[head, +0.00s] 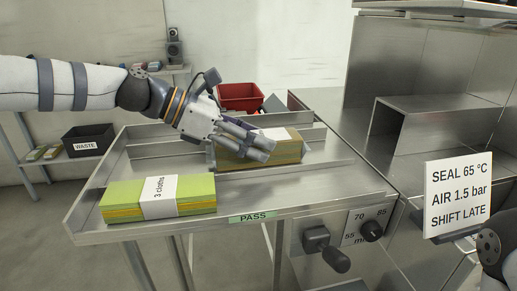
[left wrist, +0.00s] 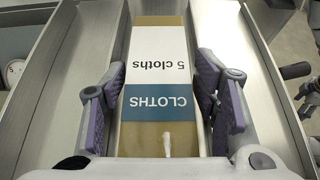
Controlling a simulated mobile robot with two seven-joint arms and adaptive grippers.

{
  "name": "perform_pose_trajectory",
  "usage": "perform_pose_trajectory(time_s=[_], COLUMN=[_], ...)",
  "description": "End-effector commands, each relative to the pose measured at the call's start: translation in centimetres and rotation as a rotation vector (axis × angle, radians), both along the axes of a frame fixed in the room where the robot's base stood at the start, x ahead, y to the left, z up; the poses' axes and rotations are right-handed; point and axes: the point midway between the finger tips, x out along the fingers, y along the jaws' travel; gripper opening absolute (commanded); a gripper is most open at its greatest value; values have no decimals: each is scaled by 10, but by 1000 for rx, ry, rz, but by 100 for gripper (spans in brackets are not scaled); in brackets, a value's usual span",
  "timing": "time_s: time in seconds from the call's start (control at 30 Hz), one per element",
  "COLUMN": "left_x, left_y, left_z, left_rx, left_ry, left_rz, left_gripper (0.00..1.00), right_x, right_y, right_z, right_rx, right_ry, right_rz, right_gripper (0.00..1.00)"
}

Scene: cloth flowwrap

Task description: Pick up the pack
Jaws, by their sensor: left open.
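A brown pack (head: 290,152) with a pale label on top lies in the tray, partly hidden by my left gripper in the head view. In the left wrist view the pack (left wrist: 159,32) has a white and blue label reading "5 cloths" and "CLOTHS", upside down. My left gripper (head: 267,149) is over the pack. In the left wrist view the gripper (left wrist: 160,88) is open, with one purple-padded finger along each long side of the pack. The pack lies between the fingers; I cannot tell whether either touches it.
A green and yellow stack (head: 190,193) banded "3 cloths" lies front left on the metal tray (head: 250,190), above a PASS label (head: 252,217). Behind are a red bin (head: 239,97) and a black WASTE bin (head: 88,140). A metal machine housing and sign (head: 458,195) stand right.

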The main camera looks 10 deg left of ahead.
Motion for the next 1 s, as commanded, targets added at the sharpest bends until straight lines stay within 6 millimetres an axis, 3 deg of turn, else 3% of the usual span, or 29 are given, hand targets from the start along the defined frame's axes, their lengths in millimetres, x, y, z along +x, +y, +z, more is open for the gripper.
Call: perform_pose_trajectory(time_s=[0.27,0.43,0.77,0.87,1.0], left_x=[3,3,3,3,-6], left_y=[-7,-7,-7,-7,-16], left_z=[-3,-3,1,14,48], left_rx=[0,0,0,1,3], left_ry=[-2,-2,-3,-6,-16], left_rz=[1,1,1,0,-3], left_gripper=[55,22,22,22,22], right_x=[-1,-1,-1,2,10], right_y=[0,0,0,0,0], right_z=[-2,-1,-1,1,9], right_rx=[0,0,0,0,0], right_ry=[5,5,2,-6,-36], right_rz=[0,0,0,0,0], right_gripper=[66,66,66,66,66])
